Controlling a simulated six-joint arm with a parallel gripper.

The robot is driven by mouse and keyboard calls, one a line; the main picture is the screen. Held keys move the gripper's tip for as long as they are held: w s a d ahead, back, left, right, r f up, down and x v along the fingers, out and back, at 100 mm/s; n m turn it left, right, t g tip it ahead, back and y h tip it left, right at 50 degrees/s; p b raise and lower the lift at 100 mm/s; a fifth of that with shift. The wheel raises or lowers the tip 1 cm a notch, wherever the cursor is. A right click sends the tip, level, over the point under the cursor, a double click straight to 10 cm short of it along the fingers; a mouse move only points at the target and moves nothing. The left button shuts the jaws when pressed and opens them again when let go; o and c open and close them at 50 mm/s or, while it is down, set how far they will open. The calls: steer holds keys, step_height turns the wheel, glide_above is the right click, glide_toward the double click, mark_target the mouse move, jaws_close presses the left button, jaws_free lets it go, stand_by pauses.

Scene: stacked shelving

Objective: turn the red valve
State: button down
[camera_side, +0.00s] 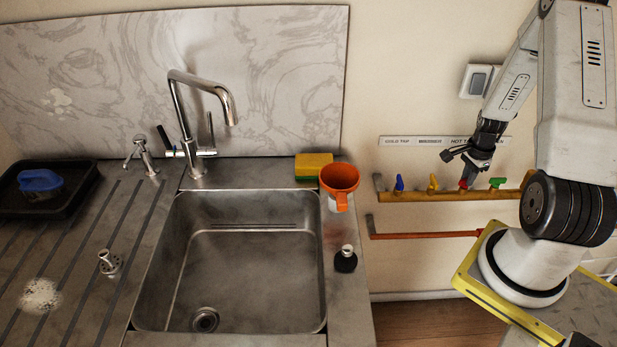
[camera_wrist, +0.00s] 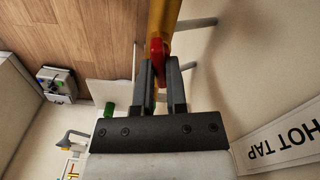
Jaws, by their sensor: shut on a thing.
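The red valve (camera_side: 464,184) sits on a yellow pipe (camera_side: 404,196) along the wall, between a yellow valve on its left and a green valve on its right. My gripper (camera_side: 468,179) reaches down to it from above in the side view. In the wrist view, the red valve (camera_wrist: 156,52) stands between the two dark fingers of my gripper (camera_wrist: 160,75), which are shut on it. The fingers hide part of the valve, so its exact angle is hard to tell.
A blue valve (camera_side: 399,183), the yellow valve (camera_side: 433,182) and the green valve (camera_side: 497,183) share the pipe. A red pipe (camera_side: 425,235) runs below. A label strip (camera_side: 415,141) is above. The sink (camera_side: 250,270) and an orange-rimmed cup (camera_side: 339,178) stand left.

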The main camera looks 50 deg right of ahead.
stand_by(0.4)
steer(key=shift+m, duration=1.6)
steer(key=c, duration=0.8)
jaws_free()
steer(key=shift+r, duration=0.1)
steer(key=shift+r, duration=2.4)
